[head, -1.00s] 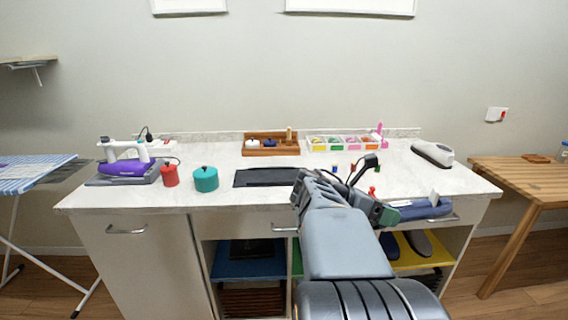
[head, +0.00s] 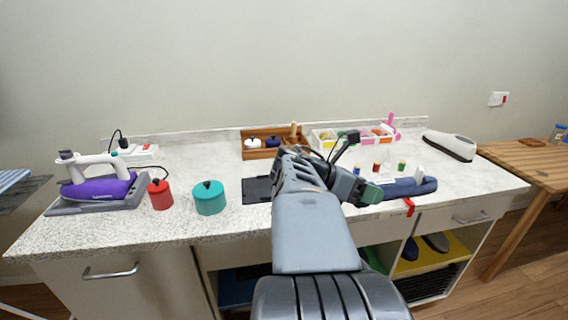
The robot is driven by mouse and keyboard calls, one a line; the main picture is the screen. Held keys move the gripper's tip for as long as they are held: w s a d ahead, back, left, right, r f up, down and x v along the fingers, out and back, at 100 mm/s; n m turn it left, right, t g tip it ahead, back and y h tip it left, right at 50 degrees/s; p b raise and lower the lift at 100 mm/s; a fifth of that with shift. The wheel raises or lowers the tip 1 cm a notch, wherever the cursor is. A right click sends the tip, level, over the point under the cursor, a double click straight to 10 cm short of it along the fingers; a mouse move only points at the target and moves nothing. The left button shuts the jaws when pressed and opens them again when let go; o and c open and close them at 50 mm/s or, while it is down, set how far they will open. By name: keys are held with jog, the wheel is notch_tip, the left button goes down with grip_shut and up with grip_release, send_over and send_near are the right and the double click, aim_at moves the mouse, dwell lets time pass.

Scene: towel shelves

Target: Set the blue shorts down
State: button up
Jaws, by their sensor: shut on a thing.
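The blue shorts (head: 422,187) show as a dark blue folded bundle at the end of my arm, over the right front part of the white counter (head: 225,222). My gripper (head: 386,190) is shut on the bundle from its left side. The fingertips are mostly hidden by the arm and the cloth. A small white piece stands at the bundle's upper edge. I cannot tell whether the bundle touches the counter.
Thread spools (head: 376,167) stand behind the gripper. A red piece (head: 409,207) is at the counter's front edge. A white device (head: 449,145) sits at the right. Left are a purple iron (head: 98,187), a red pot (head: 160,195) and a teal pot (head: 209,198).

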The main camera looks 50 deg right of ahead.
jog(key=w+d+f, duration=0.2)
jog(key=w+f, duration=0.1)
jog(key=w, duration=0.1)
jog(key=w+d+f+b, duration=0.1)
jog(key=w+d+f, duration=0.1)
jog(key=w+f, duration=0.1)
jog(key=w+d+f+b, duration=0.1)
jog(key=w+d+f, duration=0.1)
jog(key=w, duration=0.3)
jog(key=shift+w+f, duration=0.55)
jog(key=shift+f, duration=0.1)
jog(key=shift+w+d+f+b, duration=0.1)
jog(key=shift+w+f+b, duration=0.1)
jog(key=shift+f, duration=0.7)
jog(key=shift+w+d+f+b, duration=0.1)
jog(key=shift+f+b, duration=0.05)
jog(key=shift+f, duration=0.85)
jog(key=o, duration=1.1)
jog(key=shift+f, duration=0.1)
jog(key=shift+c, duration=0.2)
